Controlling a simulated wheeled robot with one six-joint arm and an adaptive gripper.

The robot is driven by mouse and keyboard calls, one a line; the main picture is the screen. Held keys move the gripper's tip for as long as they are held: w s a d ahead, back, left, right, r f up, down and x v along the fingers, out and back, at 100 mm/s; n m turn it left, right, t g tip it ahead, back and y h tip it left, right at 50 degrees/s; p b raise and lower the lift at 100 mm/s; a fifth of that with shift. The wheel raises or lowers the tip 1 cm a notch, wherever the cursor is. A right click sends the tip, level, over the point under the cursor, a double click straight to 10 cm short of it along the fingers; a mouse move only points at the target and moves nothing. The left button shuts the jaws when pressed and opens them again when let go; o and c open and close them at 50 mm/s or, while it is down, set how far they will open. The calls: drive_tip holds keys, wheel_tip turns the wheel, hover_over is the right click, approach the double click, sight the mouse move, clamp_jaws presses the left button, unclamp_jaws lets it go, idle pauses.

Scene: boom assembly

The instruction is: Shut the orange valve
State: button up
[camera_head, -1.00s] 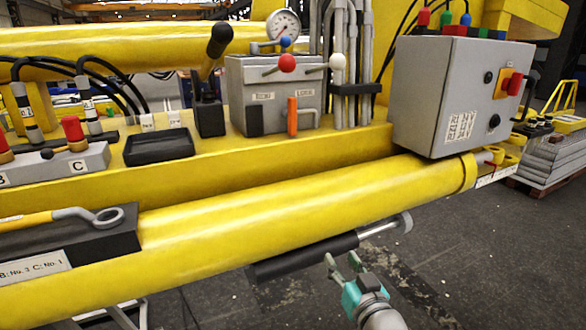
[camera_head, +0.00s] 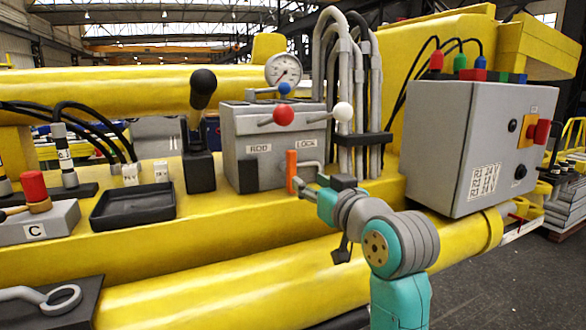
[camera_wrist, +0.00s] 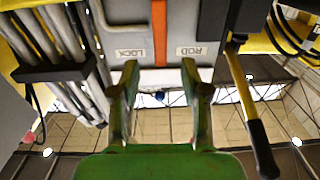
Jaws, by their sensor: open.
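The orange valve handle (camera_head: 291,172) stands upright on the front of the grey valve box (camera_head: 250,168), beside a bent grey pipe and between the ROD and LOCK labels. My gripper (camera_head: 306,185) is open and close to the lower part of the handle, just right of it in the head view. In the wrist view, the orange handle (camera_wrist: 159,32) lines up with the gap between the two fingertips of my gripper (camera_wrist: 160,75). I cannot tell whether the handle is between the fingers or just beyond them, or whether they touch it.
Red (camera_head: 284,115) and white (camera_head: 342,111) ball levers and a gauge (camera_head: 283,70) sit above. Grey hoses (camera_head: 343,100) and a grey control box (camera_head: 450,150) stand to the right. A black lever (camera_head: 202,95) and black tray (camera_head: 133,206) are on the left.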

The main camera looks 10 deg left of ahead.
sight(293, 171)
drive_tip(key=x, duration=1)
drive_tip(key=shift+a, duration=0.1)
clamp_jaws()
